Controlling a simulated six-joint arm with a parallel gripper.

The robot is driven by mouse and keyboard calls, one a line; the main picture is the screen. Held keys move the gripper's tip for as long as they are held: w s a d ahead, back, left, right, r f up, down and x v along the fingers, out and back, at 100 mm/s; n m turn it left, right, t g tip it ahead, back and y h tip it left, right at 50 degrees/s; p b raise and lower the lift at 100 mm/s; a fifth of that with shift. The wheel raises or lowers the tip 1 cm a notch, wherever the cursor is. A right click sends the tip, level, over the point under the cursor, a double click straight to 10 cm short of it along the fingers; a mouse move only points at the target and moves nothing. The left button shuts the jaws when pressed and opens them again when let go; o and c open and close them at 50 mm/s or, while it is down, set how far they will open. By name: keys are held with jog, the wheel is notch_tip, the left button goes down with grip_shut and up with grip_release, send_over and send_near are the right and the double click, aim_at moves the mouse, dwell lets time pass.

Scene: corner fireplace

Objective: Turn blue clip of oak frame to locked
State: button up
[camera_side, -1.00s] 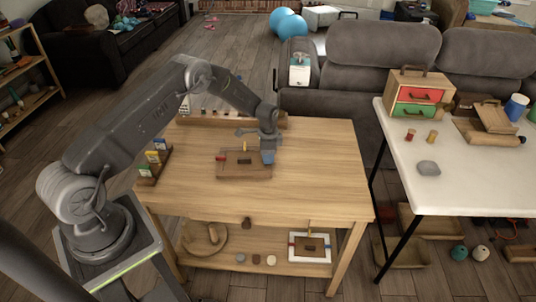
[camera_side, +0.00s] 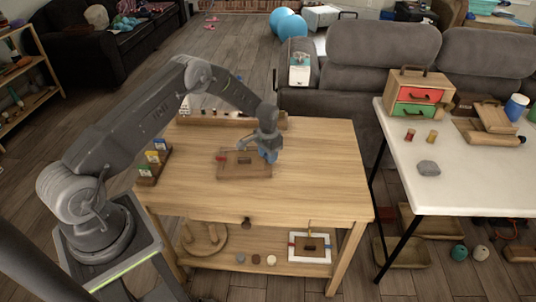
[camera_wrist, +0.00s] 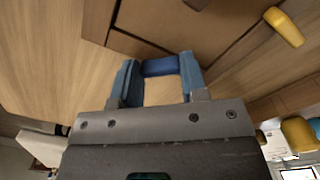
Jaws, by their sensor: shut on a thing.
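The oak frame (camera_side: 243,172) lies flat on the wooden table, a brown board with a dark handle-like piece in its middle; it also shows in the wrist view (camera_wrist: 145,47). A red clip (camera_side: 221,158) is at its left edge. A yellow clip (camera_wrist: 284,26) shows at upper right in the wrist view. My gripper (camera_side: 268,156) is at the frame's right edge. In the wrist view its fingers are shut on the blue clip (camera_wrist: 160,66), one on each side. The fingers hide the clip's ends.
A rack with coloured cards (camera_side: 153,161) stands at the table's left edge, and a long wooden holder (camera_side: 215,121) runs along the back. The table's front and right are clear. A white-bordered frame (camera_side: 294,248) is on the shelf below.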

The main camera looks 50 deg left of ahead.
jog(key=n, duration=0.5)
jog(key=shift+n, duration=2.6)
jog(key=o, duration=0.9)
jog(key=shift+o, duration=0.2)
notch_tip(320, 180, up, 14)
